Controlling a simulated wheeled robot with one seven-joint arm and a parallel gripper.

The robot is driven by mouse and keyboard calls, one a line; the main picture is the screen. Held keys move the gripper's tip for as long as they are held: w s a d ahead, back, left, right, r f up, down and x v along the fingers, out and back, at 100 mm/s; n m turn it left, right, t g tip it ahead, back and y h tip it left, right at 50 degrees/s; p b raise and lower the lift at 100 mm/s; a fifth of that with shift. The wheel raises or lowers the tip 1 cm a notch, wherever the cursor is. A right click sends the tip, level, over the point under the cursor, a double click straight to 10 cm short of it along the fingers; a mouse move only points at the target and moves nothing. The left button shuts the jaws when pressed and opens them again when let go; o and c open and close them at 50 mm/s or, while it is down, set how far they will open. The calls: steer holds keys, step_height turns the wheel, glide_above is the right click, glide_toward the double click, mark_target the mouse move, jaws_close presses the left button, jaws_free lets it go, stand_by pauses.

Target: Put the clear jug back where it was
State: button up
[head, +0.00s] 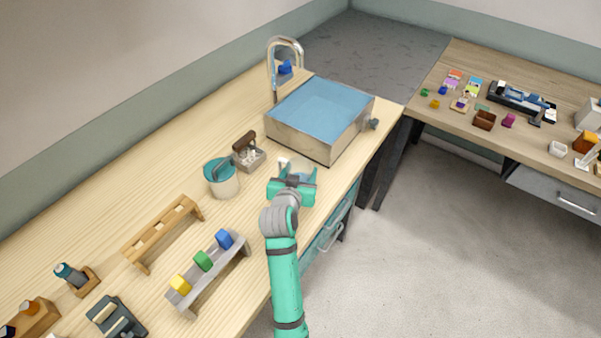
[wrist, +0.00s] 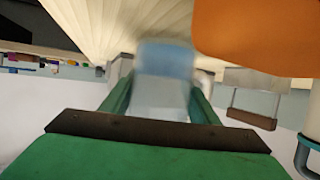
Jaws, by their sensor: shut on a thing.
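My gripper (head: 294,172) is over the right edge of the pale wooden bench, just in front of the metal basin with a blue surface (head: 325,103). It is shut on the clear jug, which shows as a pale see-through shape between the fingers in the wrist view (wrist: 165,88). The jug is blue in its upper part there; I cannot tell if that is liquid or something seen through it. In the head view the jug is small and mostly hidden by the gripper. I cannot tell whether its base touches the bench.
A tall curved tap (head: 271,62) stands behind the basin. Left of my gripper are a white pot with teal inside (head: 224,188) and a grey caddy (head: 250,162). A wooden rack (head: 160,234) and a grey rack with coloured blocks (head: 212,279) stand nearer. A large orange shape (wrist: 262,35) is unclear.

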steer(key=shift+f, duration=0.2)
steer(key=o, duration=1.3)
steer(key=shift+f, duration=0.15)
steer(key=shift+s+a+r, duration=0.1)
steer(key=shift+s+r, duration=0.15)
steer(key=v, duration=1.1)
steer(key=shift+s+a, duration=0.1)
steer(key=shift+s, duration=0.2)
